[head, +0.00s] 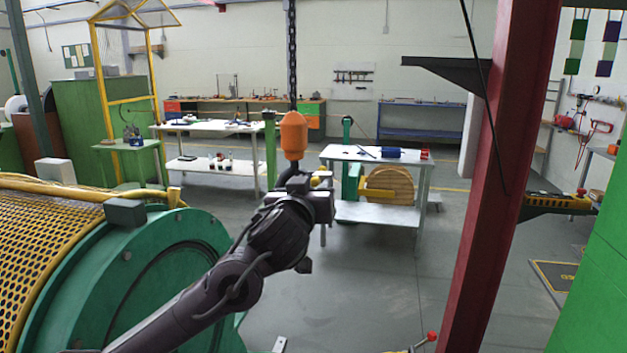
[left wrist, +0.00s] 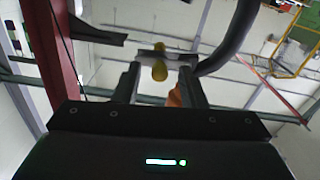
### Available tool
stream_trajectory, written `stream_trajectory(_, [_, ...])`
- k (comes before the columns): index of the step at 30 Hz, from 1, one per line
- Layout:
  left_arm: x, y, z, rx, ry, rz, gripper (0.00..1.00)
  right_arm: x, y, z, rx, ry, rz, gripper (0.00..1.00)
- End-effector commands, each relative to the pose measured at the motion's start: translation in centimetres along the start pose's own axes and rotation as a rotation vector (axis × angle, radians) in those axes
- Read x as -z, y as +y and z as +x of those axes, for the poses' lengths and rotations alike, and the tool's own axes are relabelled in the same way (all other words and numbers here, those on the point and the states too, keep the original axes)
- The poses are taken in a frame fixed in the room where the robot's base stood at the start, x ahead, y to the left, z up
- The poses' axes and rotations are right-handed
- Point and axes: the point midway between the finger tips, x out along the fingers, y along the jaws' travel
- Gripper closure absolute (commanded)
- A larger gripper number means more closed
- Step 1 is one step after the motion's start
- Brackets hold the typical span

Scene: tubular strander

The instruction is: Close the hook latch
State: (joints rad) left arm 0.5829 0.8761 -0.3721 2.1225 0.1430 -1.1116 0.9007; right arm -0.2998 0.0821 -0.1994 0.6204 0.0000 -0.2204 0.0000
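The orange hook block (head: 293,135) hangs on a dark chain, with the dark hook (head: 292,176) below it. My left gripper (head: 313,187) is at the hook and partly covers it. In the left wrist view the left gripper's fingers (left wrist: 159,84) stand apart. A yellow piece (left wrist: 160,70), which looks like part of the latch, shows between them near the fingertips, on a grey bar. The dark hook curve (left wrist: 236,42) passes to the right. I cannot tell whether the fingers touch the latch or how far it is open. The right gripper is out of view.
A green machine drum (head: 130,280) with a yellow mesh guard (head: 45,250) stands at the left. A red column (head: 500,150) rises at the right. A white table (head: 375,154) and a wooden reel (head: 390,186) stand behind the hook.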

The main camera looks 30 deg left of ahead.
Motion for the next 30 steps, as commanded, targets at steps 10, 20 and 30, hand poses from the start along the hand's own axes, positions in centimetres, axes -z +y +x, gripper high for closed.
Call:
stream_trajectory(10, [-0.06, 0.00, 1.53, 0.000, 0.000, 0.000, 0.62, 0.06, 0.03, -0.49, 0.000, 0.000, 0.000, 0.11])
stream_trajectory(20, [-0.08, 0.01, 1.50, 0.000, -0.001, 0.001, 0.92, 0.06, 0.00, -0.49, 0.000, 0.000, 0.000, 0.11])
stream_trajectory(30, [-0.22, 0.00, 1.49, 0.000, -0.001, 0.017, 1.00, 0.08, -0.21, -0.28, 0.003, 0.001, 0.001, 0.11])
